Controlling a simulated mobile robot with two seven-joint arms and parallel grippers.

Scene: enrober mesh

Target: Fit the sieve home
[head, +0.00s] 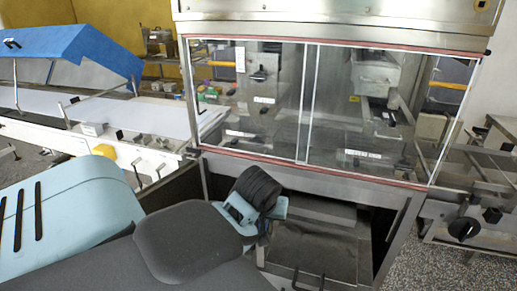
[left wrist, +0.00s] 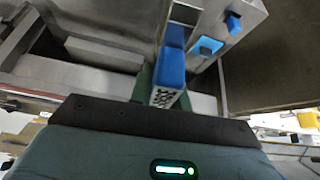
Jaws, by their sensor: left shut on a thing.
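In the left wrist view, my left gripper (left wrist: 161,82) is shut on the sieve (left wrist: 165,98), a piece with a blue block-shaped grip and a perforated metal face. Only its near end shows clearly; the far end runs up against grey metal housing, and I cannot tell how far in it sits. Greenish finger parts show beside it. In the head view, my left arm reaches toward the lower front of the glazed machine (head: 305,175), and its wrist hides the fingers and the sieve. My right gripper is not in view.
Two more blue parts (left wrist: 207,46) sit on the metal housing near the sieve. Below the machine's glass is an open bay with a dark tray-like unit (head: 318,246). A white conveyor with a blue cover (head: 75,45) stands left. A side frame with a black knob (head: 463,229) stands right.

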